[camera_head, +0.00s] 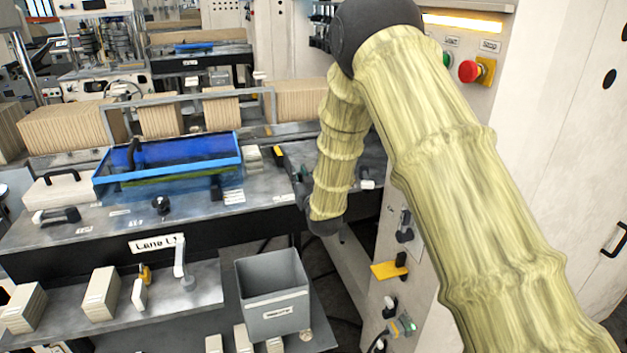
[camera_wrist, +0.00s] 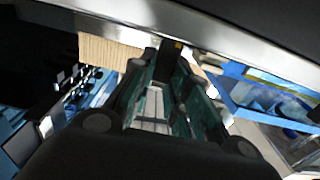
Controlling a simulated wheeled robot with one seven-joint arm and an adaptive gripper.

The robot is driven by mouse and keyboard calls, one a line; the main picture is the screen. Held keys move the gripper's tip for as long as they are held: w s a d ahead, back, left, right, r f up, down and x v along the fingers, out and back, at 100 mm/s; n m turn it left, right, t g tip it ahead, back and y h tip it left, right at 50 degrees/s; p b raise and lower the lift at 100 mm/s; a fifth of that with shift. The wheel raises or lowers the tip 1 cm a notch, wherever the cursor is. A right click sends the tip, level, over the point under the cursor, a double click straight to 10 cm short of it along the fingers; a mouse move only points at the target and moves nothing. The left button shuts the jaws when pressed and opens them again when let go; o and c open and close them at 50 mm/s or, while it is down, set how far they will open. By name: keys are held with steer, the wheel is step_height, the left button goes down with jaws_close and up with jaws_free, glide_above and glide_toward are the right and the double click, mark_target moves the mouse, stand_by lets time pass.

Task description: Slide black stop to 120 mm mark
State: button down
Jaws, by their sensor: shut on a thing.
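My gripper (camera_wrist: 168,72) shows in the wrist view with its two dark green fingers closed in on a black block with a small yellow mark, which looks like the black stop (camera_wrist: 169,57). In the head view a black piece with a yellow end (camera_head: 279,153), apparently the same stop, is on the grey metal bench top, right of the blue tray. My yellow-sleeved arm comes down just right of it and hides most of my gripper there. The scale and its 120 mm mark cannot be read in either view.
A blue tray (camera_head: 226,160) lies on the bench, with stacked white pieces (camera_head: 253,158) between it and the stop. A metal frame and brown board stacks (camera_head: 70,128) stand behind. A grey bin (camera_head: 271,318) stands below in front. A control panel with a red button (camera_head: 469,71) is at right.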

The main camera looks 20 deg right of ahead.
steer(key=shift+a, duration=0.35)
steer(key=shift+d, duration=0.1)
steer(key=c, duration=1.4)
jaws_free()
steer(key=shift+o, duration=0.2)
steer(key=shift+s, duration=0.15)
steer(key=s, duration=1.1)
steer(key=shift+s+d, duration=0.2)
steer(key=shift+s, duration=0.15)
